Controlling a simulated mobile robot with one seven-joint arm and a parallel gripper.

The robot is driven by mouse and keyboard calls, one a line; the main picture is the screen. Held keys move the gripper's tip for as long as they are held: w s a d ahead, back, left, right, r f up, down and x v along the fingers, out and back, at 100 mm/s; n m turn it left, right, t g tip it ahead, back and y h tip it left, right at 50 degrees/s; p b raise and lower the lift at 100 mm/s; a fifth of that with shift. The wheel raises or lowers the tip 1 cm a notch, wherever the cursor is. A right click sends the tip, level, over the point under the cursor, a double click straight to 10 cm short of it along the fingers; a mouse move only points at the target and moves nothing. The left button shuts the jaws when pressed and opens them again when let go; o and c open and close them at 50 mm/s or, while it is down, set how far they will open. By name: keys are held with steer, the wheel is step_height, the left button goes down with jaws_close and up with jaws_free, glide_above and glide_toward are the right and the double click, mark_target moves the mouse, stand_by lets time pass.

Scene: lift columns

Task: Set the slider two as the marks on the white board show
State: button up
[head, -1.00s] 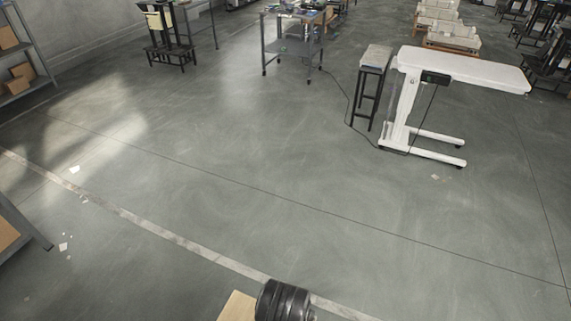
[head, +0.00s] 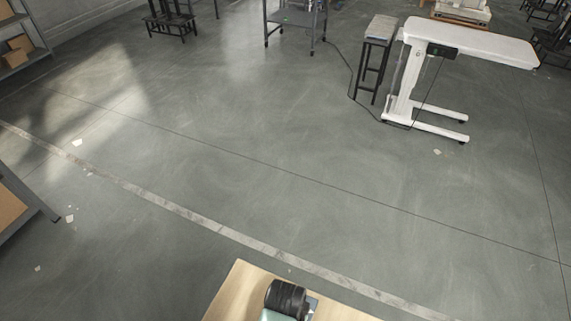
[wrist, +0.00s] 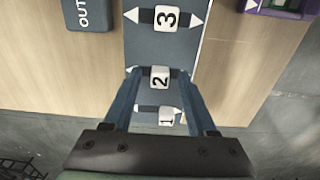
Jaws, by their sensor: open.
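In the wrist view, a dark blue-grey panel (wrist: 138,42) carries three white numbered slider knobs in a column. Slider two (wrist: 160,77) shows between the two fingers of my gripper (wrist: 162,73), which is open. The fingertips lie left and right of the knob, apart from it in the picture; how high they are above the panel I cannot tell. Slider three (wrist: 166,18) sits on a dark slot between two white arrowheads. Slider one (wrist: 166,115) shows between the fingers nearer my wrist. The white board with the marks is not identifiable in either current view.
The panel lies on a wooden table top (wrist: 240,60), also at the bottom of the head view (head: 232,290). A dark block marked OUT (wrist: 86,12) and a purple tray (wrist: 283,7) lie beyond. A white lift table (head: 470,45) stands across open floor.

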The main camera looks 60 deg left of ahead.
jaws_close()
stand_by(1.4)
